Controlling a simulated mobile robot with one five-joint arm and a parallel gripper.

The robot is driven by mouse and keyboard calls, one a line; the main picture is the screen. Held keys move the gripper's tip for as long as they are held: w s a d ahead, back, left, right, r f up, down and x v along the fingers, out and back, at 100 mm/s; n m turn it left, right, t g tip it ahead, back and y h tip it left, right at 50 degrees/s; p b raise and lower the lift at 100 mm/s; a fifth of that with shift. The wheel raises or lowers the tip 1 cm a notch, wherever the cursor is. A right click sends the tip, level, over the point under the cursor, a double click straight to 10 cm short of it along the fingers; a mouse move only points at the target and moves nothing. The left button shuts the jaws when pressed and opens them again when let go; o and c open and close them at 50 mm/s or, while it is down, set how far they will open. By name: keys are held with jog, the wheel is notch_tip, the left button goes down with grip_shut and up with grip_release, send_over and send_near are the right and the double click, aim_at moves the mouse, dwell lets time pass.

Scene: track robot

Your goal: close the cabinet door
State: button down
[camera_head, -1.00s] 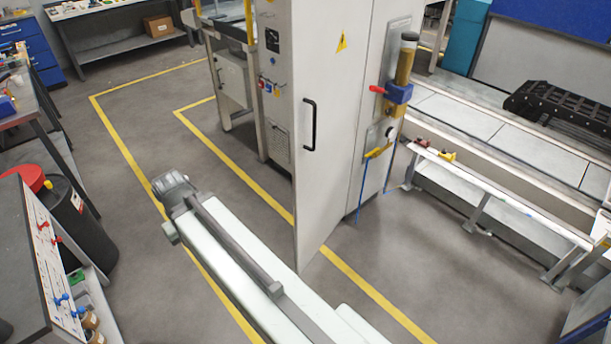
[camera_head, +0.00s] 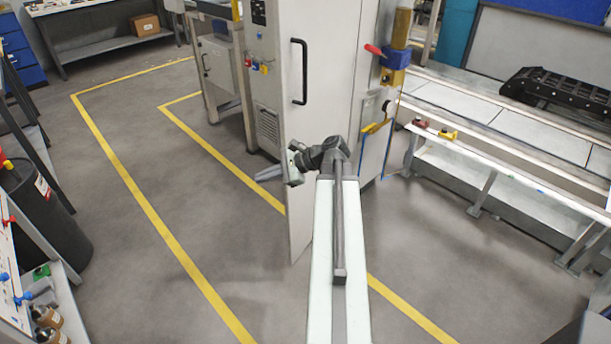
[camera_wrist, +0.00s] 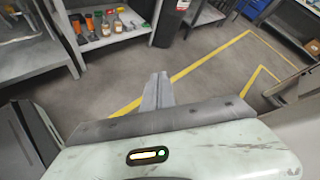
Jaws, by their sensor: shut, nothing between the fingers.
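The cabinet door (camera_head: 330,110) is a tall pale panel with a black bar handle (camera_head: 299,72) near its left edge. Its lower corner reaches out over the floor toward me, past the yellow line, so it stands open. My gripper (camera_head: 264,175) is shut and empty, pointing left, below the handle and near the door's left edge. I cannot tell whether the wrist touches the door. My arm hides part of the lower door. In the wrist view my closed fingers (camera_wrist: 160,77) point over bare floor, and a pale surface at the right edge may be the door.
A grey machine (camera_head: 220,75) stands left of the door. A long low bench (camera_head: 500,145) runs along the right. A black bin (camera_head: 45,215) and a workbench stand at the left. The floor between the bin and the door is clear.

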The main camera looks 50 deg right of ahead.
aim_at(304, 148)
jog(key=s+d+r+m+t+h+b, duration=0.1)
jog(key=s+d+m+t+h+b, duration=0.2)
jog(key=s+d+m, duration=0.55)
jog(key=s+d+r+m+t+h+b, duration=0.1)
jog(key=s+d+m+t+b, duration=0.35)
jog(key=d, duration=0.65)
jog(key=shift+n+t, duration=0.25)
jog(key=shift+n, duration=0.65)
jog(key=w, duration=0.4)
jog(key=w+a, duration=0.1)
jog(key=w, duration=0.3)
jog(key=w+a, duration=0.1)
jog(key=w, duration=0.3)
jog(key=shift+w+a+f+p, duration=0.1)
jog(key=shift+a+f+p, duration=0.1)
jog(key=shift+p, duration=0.15)
